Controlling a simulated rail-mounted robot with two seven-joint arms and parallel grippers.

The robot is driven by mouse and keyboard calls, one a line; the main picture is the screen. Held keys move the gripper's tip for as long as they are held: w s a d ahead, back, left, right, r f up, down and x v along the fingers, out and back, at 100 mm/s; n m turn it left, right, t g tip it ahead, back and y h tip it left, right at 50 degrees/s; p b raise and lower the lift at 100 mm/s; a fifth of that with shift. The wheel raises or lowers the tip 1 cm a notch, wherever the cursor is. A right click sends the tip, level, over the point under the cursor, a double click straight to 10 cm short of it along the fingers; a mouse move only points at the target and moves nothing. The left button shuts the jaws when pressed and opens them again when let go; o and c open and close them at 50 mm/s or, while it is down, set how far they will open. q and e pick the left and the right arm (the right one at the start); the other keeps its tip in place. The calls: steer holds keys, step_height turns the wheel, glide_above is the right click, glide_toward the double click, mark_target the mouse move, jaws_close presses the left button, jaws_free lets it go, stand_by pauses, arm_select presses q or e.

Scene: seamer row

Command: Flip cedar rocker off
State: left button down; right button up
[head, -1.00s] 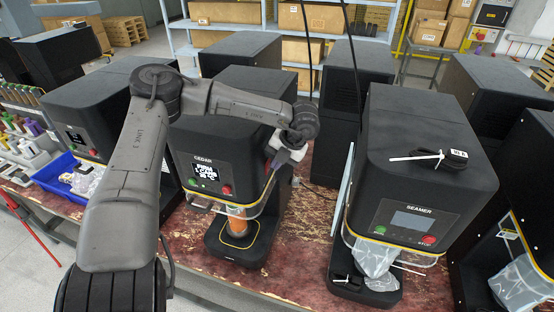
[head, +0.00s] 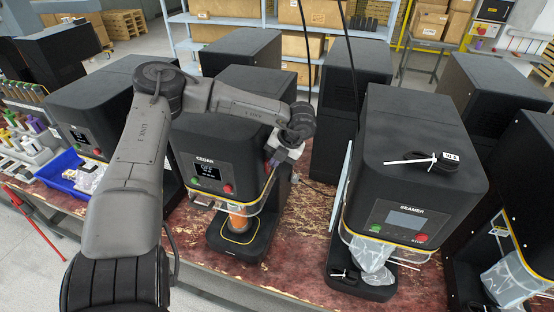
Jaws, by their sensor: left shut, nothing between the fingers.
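The black machine labelled CEDAR (head: 222,140) stands on the bench left of centre. Its lit screen (head: 207,171) shows large text that reads like OFF. A green button and a red button (head: 228,188) flank the screen. My left arm reaches across the front of the machine. My left gripper (head: 273,160) is at the machine's right front edge, pointing down, shut and empty. I cannot tell whether it touches the housing. The rocker cannot be made out. An orange-brown container (head: 238,217) stands under the head. My right gripper is out of view.
The SEAMER machine (head: 412,190) stands to the right, with a cable tie and a black tag on top. A blue bin (head: 62,172) is at the left. Worn red bench top (head: 300,245) shows between the two machines. Other black machines stand behind.

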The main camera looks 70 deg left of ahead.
arm_select(q)
steer(key=shift+r+p, duration=0.3)
steer(key=shift+r, duration=0.5)
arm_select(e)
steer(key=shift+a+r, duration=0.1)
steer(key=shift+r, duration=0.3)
